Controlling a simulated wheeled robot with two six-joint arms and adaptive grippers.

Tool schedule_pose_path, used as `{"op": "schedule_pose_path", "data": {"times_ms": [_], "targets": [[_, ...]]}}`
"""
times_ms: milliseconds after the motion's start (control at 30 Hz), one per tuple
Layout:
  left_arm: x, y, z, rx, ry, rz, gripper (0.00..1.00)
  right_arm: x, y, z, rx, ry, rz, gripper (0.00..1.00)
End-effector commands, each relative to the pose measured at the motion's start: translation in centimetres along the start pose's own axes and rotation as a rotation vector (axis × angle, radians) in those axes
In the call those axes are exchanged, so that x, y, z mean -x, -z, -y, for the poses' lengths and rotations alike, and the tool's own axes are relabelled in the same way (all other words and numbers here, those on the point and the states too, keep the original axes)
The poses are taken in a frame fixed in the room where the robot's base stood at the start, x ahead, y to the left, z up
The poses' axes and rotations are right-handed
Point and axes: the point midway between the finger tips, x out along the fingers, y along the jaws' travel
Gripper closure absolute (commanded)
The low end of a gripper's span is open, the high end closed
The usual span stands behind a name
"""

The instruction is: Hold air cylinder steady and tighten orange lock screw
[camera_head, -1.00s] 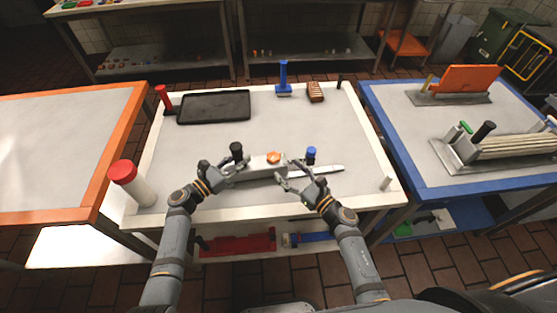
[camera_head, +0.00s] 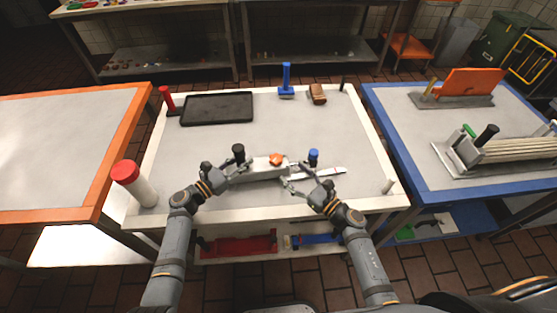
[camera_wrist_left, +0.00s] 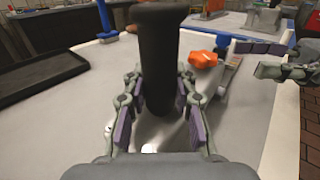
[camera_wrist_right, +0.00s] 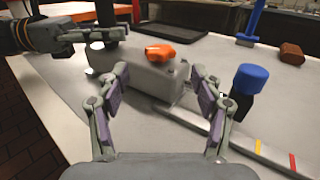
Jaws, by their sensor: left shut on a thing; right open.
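The air cylinder is a grey block (camera_head: 262,172) lying near the front middle of the white-framed table, with a black upright handle (camera_wrist_left: 157,45) at its left end. The orange lock screw (camera_head: 276,159) sits on top of the block; it also shows in the right wrist view (camera_wrist_right: 160,54). My left gripper (camera_head: 222,172) is shut on the black handle. My right gripper (camera_head: 292,175) is open and empty, at the right end of the block. In the right wrist view its fingers (camera_wrist_right: 158,80) are apart, on the near side of the orange screw.
A flat metal strip (camera_wrist_right: 250,150) with a blue-topped knob (camera_wrist_right: 250,80) extends right of the block. A dark tray (camera_head: 217,109), blue-handled tool (camera_head: 286,82) and brown brush (camera_head: 317,95) lie behind. A red-capped white cylinder (camera_head: 136,184) stands front left.

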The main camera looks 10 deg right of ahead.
Motion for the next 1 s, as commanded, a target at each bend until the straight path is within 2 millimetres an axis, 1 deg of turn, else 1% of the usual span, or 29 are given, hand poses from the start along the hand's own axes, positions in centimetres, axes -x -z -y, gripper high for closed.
{"op": "schedule_pose_path", "data": {"times_ms": [33, 200, 300, 400, 567, 767, 800, 1000], "targets": [[0.0, -0.1, 0.0, -0.001, 0.0, 0.001, 1.0, -1.3, -0.2, 0.0, -0.002, 0.001, 0.005, 0.33], [0.0, -0.1, 0.0, -0.001, 0.0, 0.001, 1.0, -5.3, -0.2, 0.0, -0.002, 0.001, 0.004, 0.33], [0.0, -0.1, 0.0, -0.001, 0.0, 0.001, 1.0, -7.2, -0.1, 0.0, -0.002, 0.0, 0.002, 0.33], [0.0, -0.1, 0.0, -0.001, -0.001, 0.001, 1.0, -8.5, -0.1, 0.0, -0.001, 0.0, 0.002, 0.33], [0.0, -0.1, -0.1, -0.001, -0.001, 0.001, 1.0, -9.4, 0.0, 0.0, 0.0, -0.001, 0.0, 0.33], [0.0, -0.1, -0.1, -0.001, -0.001, 0.001, 1.0, -9.4, 0.0, 0.0, 0.0, 0.0, 0.0, 0.33], [0.0, -0.1, -0.1, -0.001, -0.001, 0.001, 1.0, -9.4, 0.0, 0.0, 0.0, 0.0, 0.0, 0.35], [0.0, -0.1, -0.1, -0.001, -0.001, 0.001, 1.0, -9.4, 0.0, 0.0, 0.0, 0.0, 0.0, 0.62]]}}
